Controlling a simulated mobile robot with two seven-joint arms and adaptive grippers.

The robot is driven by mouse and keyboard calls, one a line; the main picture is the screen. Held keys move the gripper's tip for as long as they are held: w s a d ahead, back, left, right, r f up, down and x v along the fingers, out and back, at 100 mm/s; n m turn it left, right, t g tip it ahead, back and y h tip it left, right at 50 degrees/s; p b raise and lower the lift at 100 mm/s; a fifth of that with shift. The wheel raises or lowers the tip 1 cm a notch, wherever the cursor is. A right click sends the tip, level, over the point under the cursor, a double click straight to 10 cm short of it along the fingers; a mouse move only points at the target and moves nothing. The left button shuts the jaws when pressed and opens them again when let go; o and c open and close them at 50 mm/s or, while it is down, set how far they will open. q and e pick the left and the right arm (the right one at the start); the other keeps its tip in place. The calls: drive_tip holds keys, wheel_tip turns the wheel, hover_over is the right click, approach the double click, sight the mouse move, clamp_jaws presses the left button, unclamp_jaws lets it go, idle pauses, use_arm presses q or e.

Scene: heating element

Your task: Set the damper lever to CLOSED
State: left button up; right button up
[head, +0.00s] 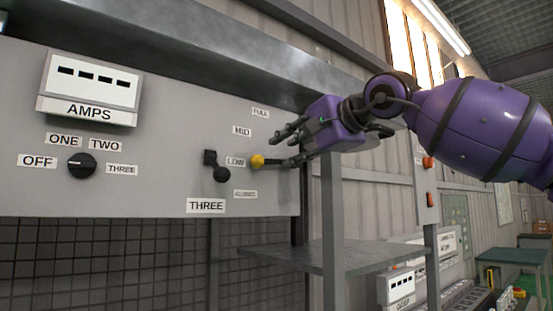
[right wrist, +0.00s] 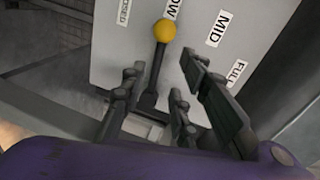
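The damper lever's yellow knob (head: 257,161) is beside the LOW label (head: 235,162) on the grey panel. In the right wrist view the knob (right wrist: 164,31) tops a dark shaft, beside the partly cut-off LOW label. The CLOSED label (head: 245,194) is below it in the head view, small and blurred; it also shows in the right wrist view (right wrist: 124,12). My right gripper (head: 285,147) is open beside the lever. In the right wrist view its fingers (right wrist: 163,80) spread to either side of the shaft; contact cannot be told. My left gripper is not in view.
The MID (head: 242,131) and FULL (head: 260,113) labels sit above LOW. A black-knobbed lever (head: 221,174) is close to the left. A rotary dial (head: 82,166) and an AMPS meter (head: 90,85) are farther left. A metal post (head: 332,220) and shelf are below my right arm.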

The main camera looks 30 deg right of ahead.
sight(276, 161)
drive_tip(key=x, duration=0.4)
drive_tip(key=shift+w+d+f, duration=0.2)
drive_tip(key=shift+d+f, duration=0.15)
drive_tip(key=shift+f, duration=0.05)
drive_tip(key=shift+w+a, duration=0.1)
drive_tip(key=shift+w, duration=0.4)
drive_tip(key=shift+w+a+r, duration=0.1)
drive_tip(key=shift+a, duration=0.05)
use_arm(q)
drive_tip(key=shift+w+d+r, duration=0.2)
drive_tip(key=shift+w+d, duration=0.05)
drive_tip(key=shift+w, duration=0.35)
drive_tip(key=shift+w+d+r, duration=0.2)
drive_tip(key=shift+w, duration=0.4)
use_arm(e)
drive_tip(key=shift+w, duration=0.1)
drive_tip(key=shift+w, duration=0.1)
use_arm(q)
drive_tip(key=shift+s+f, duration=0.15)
use_arm(e)
drive_tip(key=shift+c, duration=0.5)
